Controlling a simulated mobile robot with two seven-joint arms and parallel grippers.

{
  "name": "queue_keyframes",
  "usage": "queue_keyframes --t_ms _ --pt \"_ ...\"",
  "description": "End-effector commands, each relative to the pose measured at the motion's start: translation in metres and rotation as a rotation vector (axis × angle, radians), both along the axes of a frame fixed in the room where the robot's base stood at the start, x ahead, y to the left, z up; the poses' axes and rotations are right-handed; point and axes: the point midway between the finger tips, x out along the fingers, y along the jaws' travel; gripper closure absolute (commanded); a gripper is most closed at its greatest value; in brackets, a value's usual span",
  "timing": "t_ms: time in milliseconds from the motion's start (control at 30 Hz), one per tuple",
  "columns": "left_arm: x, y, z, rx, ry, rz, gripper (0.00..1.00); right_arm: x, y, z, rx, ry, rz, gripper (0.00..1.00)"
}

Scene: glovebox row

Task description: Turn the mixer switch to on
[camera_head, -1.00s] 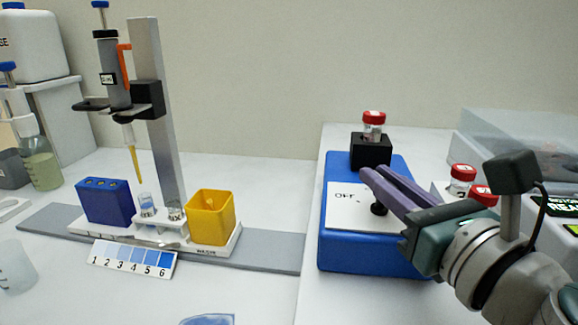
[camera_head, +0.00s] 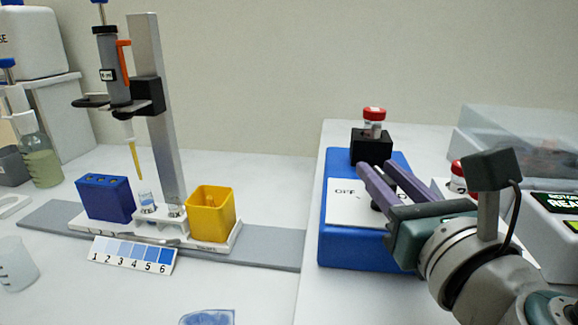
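The mixer (camera_head: 352,255) is a blue box with a white top plate lettered "OFF" at its left. Its black switch knob (camera_head: 375,207) is mostly hidden by my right gripper's near finger, so its setting cannot be read. A black holder (camera_head: 371,147) at the mixer's back carries a red-capped vial (camera_head: 374,122). My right gripper (camera_head: 376,166) is over the top plate with its two purple fingers apart and a gap between them. I cannot tell whether a finger touches the knob. My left gripper is out of view.
A clear-lidded box (camera_head: 520,140) and a red-capped vial (camera_head: 458,176) are to the right, near my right arm. To the left stand a pipette stand (camera_head: 158,110), a blue rack (camera_head: 105,198) and a yellow bin (camera_head: 211,215). The front bench is mostly clear.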

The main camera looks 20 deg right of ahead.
Motion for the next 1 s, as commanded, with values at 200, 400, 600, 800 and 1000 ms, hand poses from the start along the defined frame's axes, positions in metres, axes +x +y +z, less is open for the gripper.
queue_keyframes --t_ms 200,400,600,800,1000 --pt "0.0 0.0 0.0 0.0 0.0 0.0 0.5 0.0 0.0 -0.001 0.0 0.001 0.0 0.55" --pt "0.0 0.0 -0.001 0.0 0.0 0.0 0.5 -0.004 0.001 -0.002 0.0 0.003 0.001 0.55" --pt "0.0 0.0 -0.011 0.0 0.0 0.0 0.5 -0.031 0.007 -0.005 0.002 0.005 0.0 0.55" --pt "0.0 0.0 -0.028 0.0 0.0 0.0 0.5 -0.068 0.016 -0.006 0.001 0.005 0.001 0.55" --pt "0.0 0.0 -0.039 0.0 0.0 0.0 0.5 -0.091 0.021 -0.004 -0.001 0.002 0.001 0.55"
